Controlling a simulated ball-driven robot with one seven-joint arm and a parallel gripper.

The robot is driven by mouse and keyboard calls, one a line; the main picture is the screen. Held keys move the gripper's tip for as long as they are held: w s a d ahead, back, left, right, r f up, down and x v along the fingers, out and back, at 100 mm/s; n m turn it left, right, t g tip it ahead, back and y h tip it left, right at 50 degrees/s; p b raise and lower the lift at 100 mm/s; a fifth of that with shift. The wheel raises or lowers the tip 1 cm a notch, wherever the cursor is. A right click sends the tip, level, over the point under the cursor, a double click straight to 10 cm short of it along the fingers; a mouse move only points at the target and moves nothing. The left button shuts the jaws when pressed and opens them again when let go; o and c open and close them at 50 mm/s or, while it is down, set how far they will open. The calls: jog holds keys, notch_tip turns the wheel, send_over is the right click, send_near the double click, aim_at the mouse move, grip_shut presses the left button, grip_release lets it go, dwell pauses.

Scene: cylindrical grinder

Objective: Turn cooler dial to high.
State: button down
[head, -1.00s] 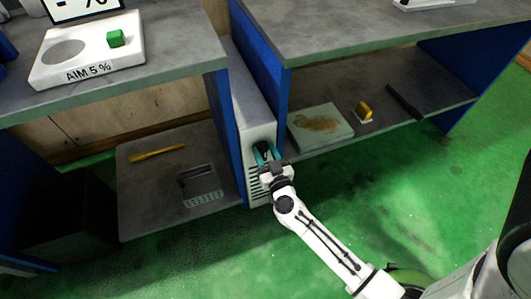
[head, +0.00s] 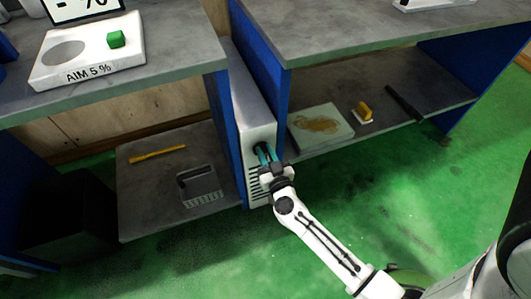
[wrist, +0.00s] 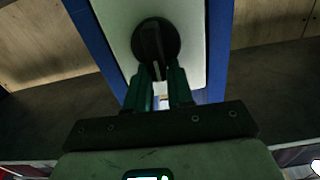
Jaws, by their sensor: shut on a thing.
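The cooler is a narrow grey box (head: 258,112) with dark vent slots low on its front, standing between blue panels. Its black round dial (wrist: 146,28) is on the front face; in the wrist view its raised grip bar stands nearly upright, leaning slightly. My gripper (wrist: 161,72) has its teal fingers on either side of the lower end of this bar and is shut on it. In the head view my gripper (head: 265,153) reaches the front of the cooler and covers part of the dial. No dial markings are readable.
Left of the cooler, a low shelf (head: 150,210) holds a yellow tool (head: 158,153) and a grey slotted tray (head: 201,186). On the right shelf lie a stained board (head: 320,125), a yellow-handled brush (head: 364,110) and a dark bar (head: 404,101). Green floor in front is clear.

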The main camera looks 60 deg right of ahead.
jog(key=shift+f+m+b, duration=0.85)
jog(key=shift+m+b, duration=0.65)
jog(key=shift+m, duration=4.45)
jog(key=shift+f+m+b, duration=0.9)
jog(key=shift+m+b, duration=0.55)
jog(key=shift+m, duration=4.45)
jog(key=shift+f+m+b, duration=0.85)
jog(key=shift+m+b, duration=0.65)
jog(key=shift+m, duration=4.45)
jog(key=shift+a, duration=0.1)
jog(key=c, duration=1.1)
grip_release()
